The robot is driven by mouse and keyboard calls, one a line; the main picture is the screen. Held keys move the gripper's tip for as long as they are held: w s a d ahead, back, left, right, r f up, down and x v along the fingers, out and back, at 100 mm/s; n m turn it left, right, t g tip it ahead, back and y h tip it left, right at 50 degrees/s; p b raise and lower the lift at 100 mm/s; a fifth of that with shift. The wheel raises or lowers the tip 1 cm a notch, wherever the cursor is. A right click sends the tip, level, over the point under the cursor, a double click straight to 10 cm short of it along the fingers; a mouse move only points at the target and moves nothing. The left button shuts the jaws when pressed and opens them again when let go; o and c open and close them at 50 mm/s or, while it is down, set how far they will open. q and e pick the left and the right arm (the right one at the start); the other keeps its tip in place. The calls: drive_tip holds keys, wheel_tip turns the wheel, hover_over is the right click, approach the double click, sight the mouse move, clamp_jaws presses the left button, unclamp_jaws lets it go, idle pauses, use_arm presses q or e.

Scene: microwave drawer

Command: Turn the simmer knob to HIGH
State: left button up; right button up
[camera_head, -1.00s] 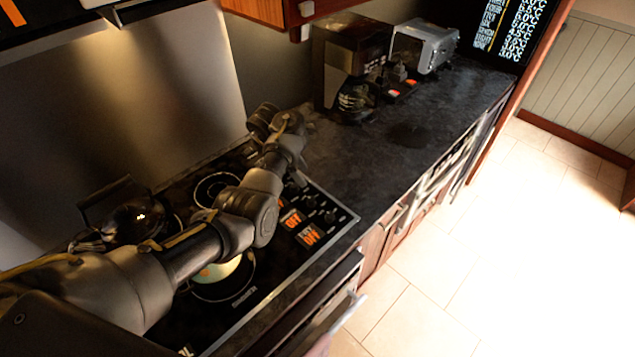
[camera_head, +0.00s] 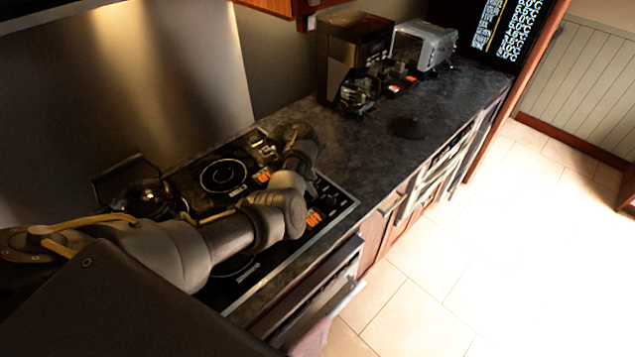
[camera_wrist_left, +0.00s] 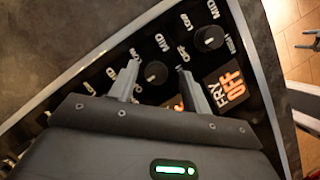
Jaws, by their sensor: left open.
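The black stove control panel shows in the wrist view with round dark knobs. One knob (camera_wrist_left: 156,72) lies between the two open fingers of my left gripper (camera_wrist_left: 158,64), with a visible gap on each side. A second knob (camera_wrist_left: 208,38) is just beyond the right finger, near an orange "OFF" display labelled "FRY" (camera_wrist_left: 226,86). White "MID" marks are around the knobs; I cannot read which one is the simmer knob. In the head view my left wrist (camera_head: 302,148) hangs over the stove's right edge and hides most of the knobs. The right gripper is out of view.
The black cooktop (camera_head: 178,186) has a dark pot or kettle (camera_head: 146,196) at its left. A coffee maker (camera_head: 352,62) and a toaster (camera_head: 424,44) stand at the back of the counter (camera_head: 350,150). The oven handle (camera_head: 335,300) sticks out in front.

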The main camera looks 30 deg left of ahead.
use_arm(q)
drive_tip(key=shift+w+a+f, duration=0.1)
drive_tip(key=shift+w+f, duration=0.05)
drive_tip(key=shift+w, duration=0.1)
drive_tip(key=shift+c, duration=1.6)
drive_tip(key=c, duration=0.7)
drive_tip(key=shift+o, duration=0.2)
use_arm(e)
drive_tip(key=shift+s, duration=0.5)
